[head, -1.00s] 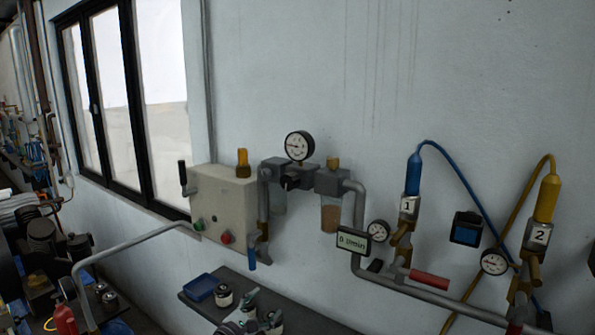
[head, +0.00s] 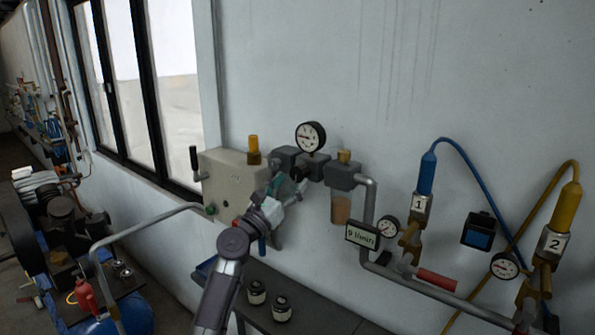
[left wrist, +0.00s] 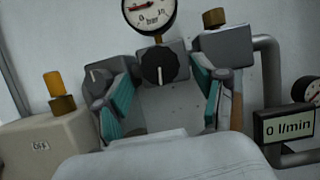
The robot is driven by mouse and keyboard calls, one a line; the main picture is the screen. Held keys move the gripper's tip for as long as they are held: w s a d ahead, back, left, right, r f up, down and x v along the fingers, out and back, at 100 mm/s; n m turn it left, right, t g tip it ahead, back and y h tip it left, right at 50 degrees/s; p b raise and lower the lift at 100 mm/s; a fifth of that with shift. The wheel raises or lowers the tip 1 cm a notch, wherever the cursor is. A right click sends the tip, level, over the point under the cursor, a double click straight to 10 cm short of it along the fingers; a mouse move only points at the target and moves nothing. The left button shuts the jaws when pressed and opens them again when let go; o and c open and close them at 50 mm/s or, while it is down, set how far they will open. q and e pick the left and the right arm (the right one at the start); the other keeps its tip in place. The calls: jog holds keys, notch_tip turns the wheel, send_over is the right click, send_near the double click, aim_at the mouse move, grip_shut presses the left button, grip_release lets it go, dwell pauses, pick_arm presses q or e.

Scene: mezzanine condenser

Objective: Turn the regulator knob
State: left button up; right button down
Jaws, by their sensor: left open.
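My left gripper (head: 287,184) is open in front of the unit. In the left wrist view its teal-padded fingers (left wrist: 165,84) stand left and right of the knob, slightly below it, with nothing between them. I cannot tell any contact. My right gripper is not in view.
A beige box (head: 232,176) stands left of the regulator, and a filter bowl (head: 341,207) hangs to the right. A flow display (head: 361,235) reads 0 l/min in the left wrist view (left wrist: 288,127). A dark shelf (head: 312,307) with small jars lies below.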

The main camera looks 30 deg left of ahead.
aim_at(296, 177)
pick_arm(q)
jog(key=shift+x, duration=1.2)
jog(key=shift+w+r, duration=0.2)
jog(key=shift+w, duration=0.2)
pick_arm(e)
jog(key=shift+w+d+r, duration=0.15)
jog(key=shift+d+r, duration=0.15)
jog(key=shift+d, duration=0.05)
